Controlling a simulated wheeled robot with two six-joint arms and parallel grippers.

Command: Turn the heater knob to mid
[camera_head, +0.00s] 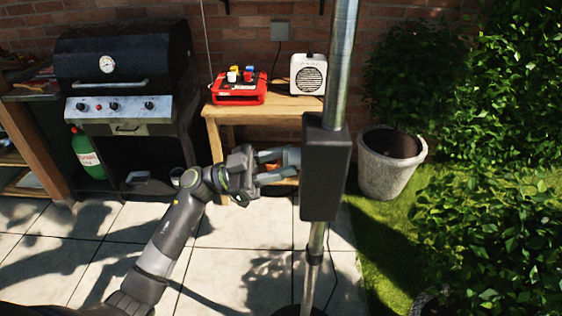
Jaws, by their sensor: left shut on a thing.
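The patio heater is a metal post with a dark control box (326,165) standing upright right of centre. My left gripper (279,166) comes in from the left and is shut on the knob, one finger above and one below. The fingers and the box hide part of the knob, and I cannot read any marking or its setting. My right gripper is not in view.
A black grill (125,60) stands at the left with a green gas bottle (85,150). A wooden table (270,105) behind holds a red power box (238,95) and a white speaker-like box (309,74). A plant pot (390,165) stands right.

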